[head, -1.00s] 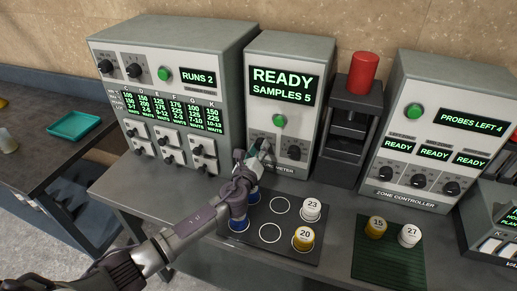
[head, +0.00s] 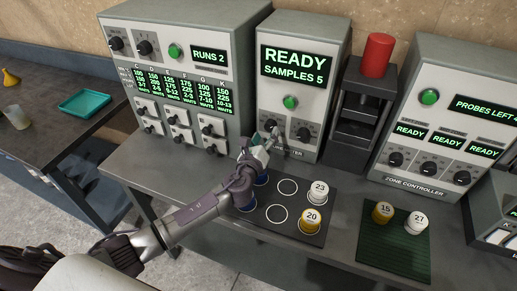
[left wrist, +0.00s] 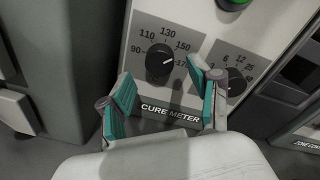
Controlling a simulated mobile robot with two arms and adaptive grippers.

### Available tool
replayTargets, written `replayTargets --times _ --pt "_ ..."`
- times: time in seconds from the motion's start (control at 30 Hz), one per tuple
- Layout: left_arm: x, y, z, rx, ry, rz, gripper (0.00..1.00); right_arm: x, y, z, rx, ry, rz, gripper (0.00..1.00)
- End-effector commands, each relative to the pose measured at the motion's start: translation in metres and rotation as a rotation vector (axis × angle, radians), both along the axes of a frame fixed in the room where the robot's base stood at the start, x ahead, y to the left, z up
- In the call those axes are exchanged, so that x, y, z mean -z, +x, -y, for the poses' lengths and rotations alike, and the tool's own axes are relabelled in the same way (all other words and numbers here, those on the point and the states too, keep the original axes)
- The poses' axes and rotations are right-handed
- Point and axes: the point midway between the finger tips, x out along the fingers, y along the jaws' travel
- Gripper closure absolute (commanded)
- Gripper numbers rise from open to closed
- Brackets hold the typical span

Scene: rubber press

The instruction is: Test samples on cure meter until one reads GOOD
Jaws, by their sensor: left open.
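The cure meter (head: 325,45) reads READY, SAMPLES 5. Its green button (head: 291,102) is above two dials. My left gripper (head: 265,145) is open at its lower front. In the left wrist view, the left dial (left wrist: 159,60) shows between the open fingers, its pointer towards 170; a finger partly covers the right dial (left wrist: 232,82). The black sample tray (head: 268,228) holds white sample 23 (head: 318,191), yellow sample 20 (head: 311,222) and two blue samples (head: 246,206), partly hidden by my left arm. Two ringed spots show no sample. My right gripper is out of view.
The switch panel (head: 205,25) at left reads RUNS 2. A press with a red cylinder (head: 377,55) and the zone controller (head: 438,75) stand right. A green mat (head: 385,252) holds samples 15 (head: 382,212) and 27 (head: 415,226). A teal tray (head: 85,103) lies far left.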

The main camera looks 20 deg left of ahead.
Motion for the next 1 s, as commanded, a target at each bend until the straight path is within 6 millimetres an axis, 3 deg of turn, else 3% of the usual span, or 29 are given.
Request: replayTargets --times 0.2,0.4,0.6,1.0 --pt "0.000 -0.050 0.000 0.002 0.000 -0.002 0.37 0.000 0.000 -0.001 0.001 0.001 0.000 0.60" --pt "-0.002 -0.080 0.000 0.000 0.001 -0.002 0.37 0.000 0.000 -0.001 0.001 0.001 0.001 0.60" --pt "-0.003 -0.090 0.000 -0.001 0.000 -0.001 0.37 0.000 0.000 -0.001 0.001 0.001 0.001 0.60" --pt "-0.003 -0.090 0.000 -0.001 0.001 -0.001 0.37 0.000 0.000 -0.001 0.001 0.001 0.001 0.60"
